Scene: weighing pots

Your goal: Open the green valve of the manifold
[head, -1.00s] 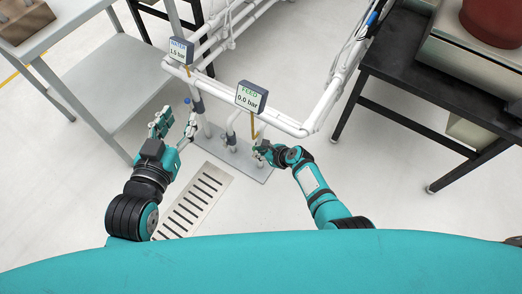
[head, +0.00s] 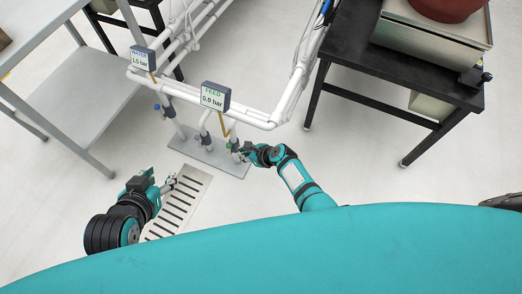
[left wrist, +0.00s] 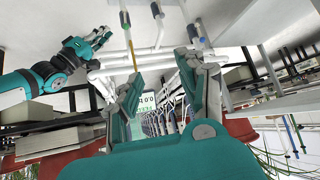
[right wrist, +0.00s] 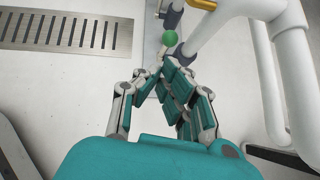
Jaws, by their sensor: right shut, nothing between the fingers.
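The white pipe manifold (head: 262,121) stands on a grey base plate. Its FEED display (head: 214,97) reads 0.0 bar. The green valve's ball knob (right wrist: 169,38) shows in the right wrist view, just beyond the fingertips of my right gripper (right wrist: 163,66). That gripper is shut and empty; whether it touches the knob I cannot tell. In the head view my right gripper (head: 240,152) is low at the manifold's right leg. My left gripper (left wrist: 168,85) is open and empty; in the head view it (head: 168,186) is over the floor grate, apart from the manifold.
The WATER display (head: 142,57) reads 1.5 bar, with a blue valve knob (head: 157,107) below it. A floor grate (head: 181,201) lies before the manifold. A grey shelf table (head: 60,98) stands left and a black table (head: 425,80) right. Floor between manifold and black table is clear.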

